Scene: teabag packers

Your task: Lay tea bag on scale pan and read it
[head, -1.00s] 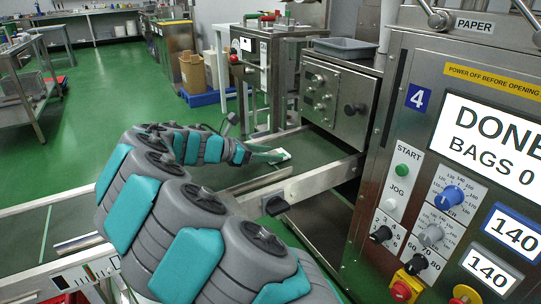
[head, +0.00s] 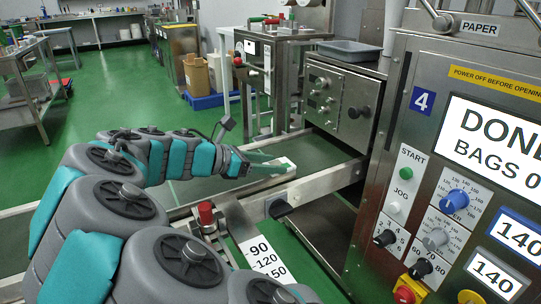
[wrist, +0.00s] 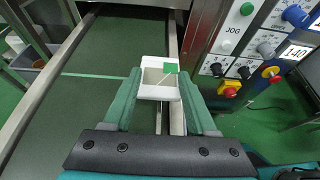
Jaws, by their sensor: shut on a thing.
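My gripper (wrist: 160,80) has two green fingers, shut on the sides of a white tea bag (wrist: 152,91). The bag looks box-like, with a green tag (wrist: 171,68) and a thin string on it. In the head view my gripper (head: 272,164) is above the dark conveyor belt, with the white end of the bag (head: 287,165) just showing at the fingertips. In the wrist view the bag is above the belt's metal side rail. I cannot make out a scale pan or a weight reading in either view.
The dark belt (head: 322,151) runs under the gripper, edged by a metal rail (head: 325,181). A plate marked 90, 120, 150 (head: 265,258) and a red knob (head: 206,213) are nearer. At right, machine 4's display (head: 497,140) reads "DONE BAGS 0". Green floor lies left.

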